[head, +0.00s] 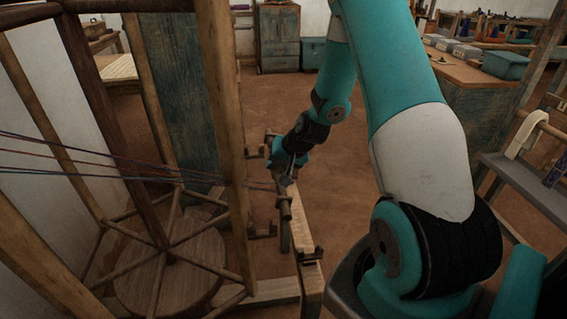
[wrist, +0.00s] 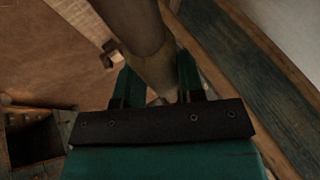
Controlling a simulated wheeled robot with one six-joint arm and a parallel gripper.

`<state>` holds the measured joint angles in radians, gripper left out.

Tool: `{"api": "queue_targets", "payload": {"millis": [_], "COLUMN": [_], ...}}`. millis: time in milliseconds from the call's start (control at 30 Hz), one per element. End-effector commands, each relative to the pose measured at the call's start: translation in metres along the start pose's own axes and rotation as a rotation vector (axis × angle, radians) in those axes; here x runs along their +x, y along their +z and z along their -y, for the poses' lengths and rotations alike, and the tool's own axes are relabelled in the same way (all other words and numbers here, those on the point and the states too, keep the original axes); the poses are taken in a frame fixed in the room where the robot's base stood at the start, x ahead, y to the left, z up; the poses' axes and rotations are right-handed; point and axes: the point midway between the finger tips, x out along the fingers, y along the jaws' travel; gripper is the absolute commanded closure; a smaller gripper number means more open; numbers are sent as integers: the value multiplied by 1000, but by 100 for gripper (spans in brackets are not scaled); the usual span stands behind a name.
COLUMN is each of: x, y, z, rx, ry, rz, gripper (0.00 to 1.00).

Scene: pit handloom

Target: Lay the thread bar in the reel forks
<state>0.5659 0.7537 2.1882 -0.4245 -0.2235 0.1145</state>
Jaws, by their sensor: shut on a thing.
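My gripper (head: 287,178) is shut on the thread bar (head: 285,208), beside the tall wooden post of the reel frame. In the wrist view the brown round bar (wrist: 144,35) runs between the two teal fingers (wrist: 158,88). Dark threads (head: 70,152) stretch from the left edge towards the bar. A wooden rail (head: 303,228) stands below and beside the bar, with a dark notched fork (head: 311,257) at its near end. Another dark bracket (head: 264,231) sticks out by the post. My gripper hides part of the bar, and I cannot tell whether the bar touches a fork.
The wooden reel frame post (head: 222,110) stands close to the left of my gripper. A spoked reel (head: 172,240) with a round wooden base is at lower left. A bench (head: 470,72) and a shelf stand at right. Brown floor (head: 340,200) is clear between.

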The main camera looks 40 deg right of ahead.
Motion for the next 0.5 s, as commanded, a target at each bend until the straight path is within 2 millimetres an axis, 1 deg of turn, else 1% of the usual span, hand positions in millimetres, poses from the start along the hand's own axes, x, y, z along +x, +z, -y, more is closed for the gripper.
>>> {"api": "queue_targets", "payload": {"millis": [500], "x": [17], "y": [7], "z": [34], "rx": [-1], "ry": [-2], "rz": [-1], "gripper": [95]}}
